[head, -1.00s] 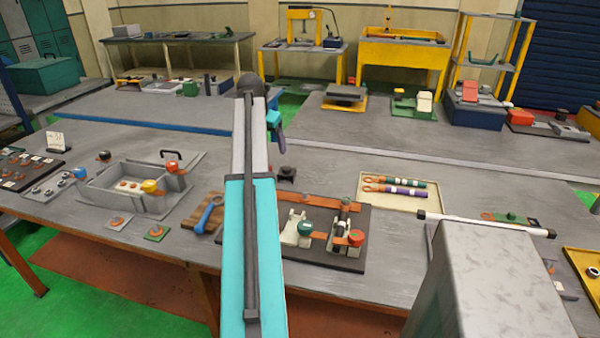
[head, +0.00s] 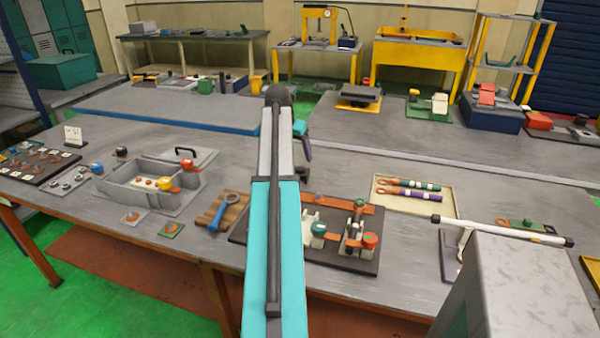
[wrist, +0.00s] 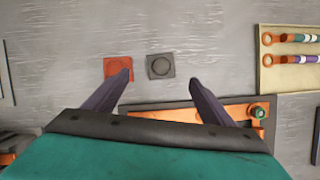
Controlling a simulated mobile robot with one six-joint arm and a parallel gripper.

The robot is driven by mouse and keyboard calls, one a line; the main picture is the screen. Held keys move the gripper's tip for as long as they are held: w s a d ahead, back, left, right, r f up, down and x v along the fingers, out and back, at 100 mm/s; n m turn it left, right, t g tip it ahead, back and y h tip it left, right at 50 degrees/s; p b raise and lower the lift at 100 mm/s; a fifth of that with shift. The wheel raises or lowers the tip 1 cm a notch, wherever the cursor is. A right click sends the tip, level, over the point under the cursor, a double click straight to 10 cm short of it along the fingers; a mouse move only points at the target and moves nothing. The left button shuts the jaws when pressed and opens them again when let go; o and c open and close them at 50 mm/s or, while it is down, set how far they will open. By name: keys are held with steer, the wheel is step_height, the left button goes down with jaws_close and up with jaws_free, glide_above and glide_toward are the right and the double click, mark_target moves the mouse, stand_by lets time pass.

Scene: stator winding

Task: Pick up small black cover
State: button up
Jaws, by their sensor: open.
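The small black cover (wrist: 160,66) is a dark square plate with a round raised middle, lying flat on the grey workbench in the wrist view. In the head view the black cover (head: 302,172) shows just right of my arm, partly hidden by it. My gripper (wrist: 160,79) is open and empty, and its two purple fingers point toward the cover, one on each side in the picture. In the head view my gripper (head: 305,152) hangs above the cover, and a gap seems to remain between them.
An orange square piece (wrist: 117,67) lies left of the cover, near the left fingertip. A dark fixture board (head: 340,262) with an orange bar is close in front. A cream tray (head: 440,209) with tools stands to the right. Bare bench lies behind the cover.

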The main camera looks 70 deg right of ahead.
mark_target(300, 167)
steer(key=shift+p+x, duration=0.3)
steer(key=shift+x, duration=2.2)
steer(key=shift+p+x, duration=0.8)
steer(key=shift+x, duration=1.8)
steer(key=shift+s, duration=0.1)
steer(key=c, duration=1.3)
